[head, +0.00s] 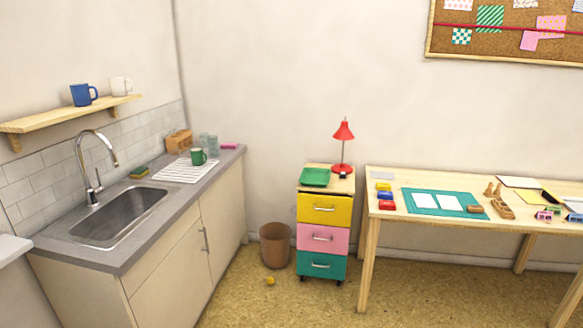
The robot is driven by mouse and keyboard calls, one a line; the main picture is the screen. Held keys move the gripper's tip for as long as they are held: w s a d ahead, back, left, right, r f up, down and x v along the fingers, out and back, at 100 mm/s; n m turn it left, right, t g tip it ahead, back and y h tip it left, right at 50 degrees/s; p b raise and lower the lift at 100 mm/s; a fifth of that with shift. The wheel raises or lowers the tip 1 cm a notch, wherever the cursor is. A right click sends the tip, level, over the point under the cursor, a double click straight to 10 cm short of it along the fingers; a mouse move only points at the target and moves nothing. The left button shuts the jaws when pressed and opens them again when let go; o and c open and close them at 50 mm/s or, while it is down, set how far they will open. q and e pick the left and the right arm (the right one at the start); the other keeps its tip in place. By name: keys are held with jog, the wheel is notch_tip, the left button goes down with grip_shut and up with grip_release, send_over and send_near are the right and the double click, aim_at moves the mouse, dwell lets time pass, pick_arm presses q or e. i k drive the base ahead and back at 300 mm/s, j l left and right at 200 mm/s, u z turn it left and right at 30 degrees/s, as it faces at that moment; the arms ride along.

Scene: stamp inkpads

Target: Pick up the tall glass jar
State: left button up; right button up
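Two clear glass vessels stand at the far end of the sink counter, behind and right of the green mug. One glass vessel (213,146) is on the right, and the other glass vessel (203,140) is just left of it. They are small and pale here, so I cannot tell which one is the tall jar. The green mug (198,157) partly covers their lower area. Neither of my grippers is in view.
A white drying rack (182,172) lies on the grey counter (128,250) beside the sink (118,216). A wooden box (179,142) stands behind it. A waste bin (275,246), a drawer cart (322,238) and a worktable (390,228) stand right. Floor is open in front.

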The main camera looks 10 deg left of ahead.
aim_at(213, 140)
jog(key=i+j+u, duration=0.1)
jog(key=i+u, duration=0.15)
jog(key=i, duration=0.45)
jog(key=i+u, duration=0.3)
jog(key=i, duration=0.35)
jog(key=i+l+u, duration=0.25)
jog(key=i, duration=0.4)
